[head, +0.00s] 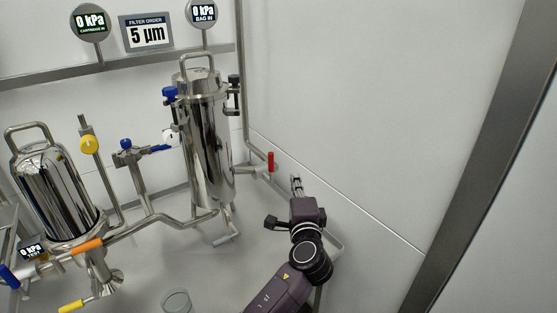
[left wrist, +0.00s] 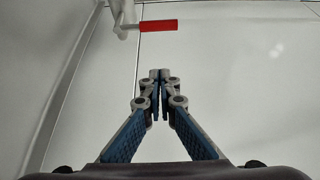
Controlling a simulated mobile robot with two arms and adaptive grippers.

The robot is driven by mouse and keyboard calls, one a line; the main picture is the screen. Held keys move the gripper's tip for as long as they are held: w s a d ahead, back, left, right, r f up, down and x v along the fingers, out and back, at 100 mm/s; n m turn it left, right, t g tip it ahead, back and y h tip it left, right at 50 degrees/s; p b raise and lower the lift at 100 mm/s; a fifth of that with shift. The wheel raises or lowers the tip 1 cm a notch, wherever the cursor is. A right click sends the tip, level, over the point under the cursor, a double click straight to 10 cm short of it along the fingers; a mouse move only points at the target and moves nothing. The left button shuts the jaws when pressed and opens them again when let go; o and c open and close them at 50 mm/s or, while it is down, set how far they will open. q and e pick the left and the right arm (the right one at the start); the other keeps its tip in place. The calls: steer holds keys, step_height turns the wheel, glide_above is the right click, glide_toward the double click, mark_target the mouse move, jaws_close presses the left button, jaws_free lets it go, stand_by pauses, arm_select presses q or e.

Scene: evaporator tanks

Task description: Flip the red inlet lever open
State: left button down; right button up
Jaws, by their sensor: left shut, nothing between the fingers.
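The red inlet lever (head: 271,161) stands upright on the pipe at the right of the tall steel tank in the head view. In the left wrist view the red lever (left wrist: 158,26) lies across the upper middle, its red handle pointing right from a grey valve body (left wrist: 124,24). My left gripper (head: 296,181) is just right of and below the lever in the head view, apart from it. In the left wrist view my left gripper (left wrist: 159,75) has its fingertips together and empty, below the lever. My right gripper is not in view.
The tall steel tank (head: 208,140) stands left of the lever, and a shorter steel tank (head: 52,190) stands far left. Pipes with blue, yellow and orange handles run between them. A white wall (head: 350,120) is close on the right. A small round cup (head: 176,300) sits below.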

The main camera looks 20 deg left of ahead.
arm_select(q)
steer(key=w+a+b, duration=0.1)
steer(key=w+a, duration=0.5)
steer(key=shift+w+a, duration=0.15)
steer(key=shift+a, duration=0.15)
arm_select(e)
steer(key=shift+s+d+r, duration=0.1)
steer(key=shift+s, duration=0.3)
arm_select(q)
steer(key=shift+r, duration=0.1)
steer(key=shift+b, duration=0.3)
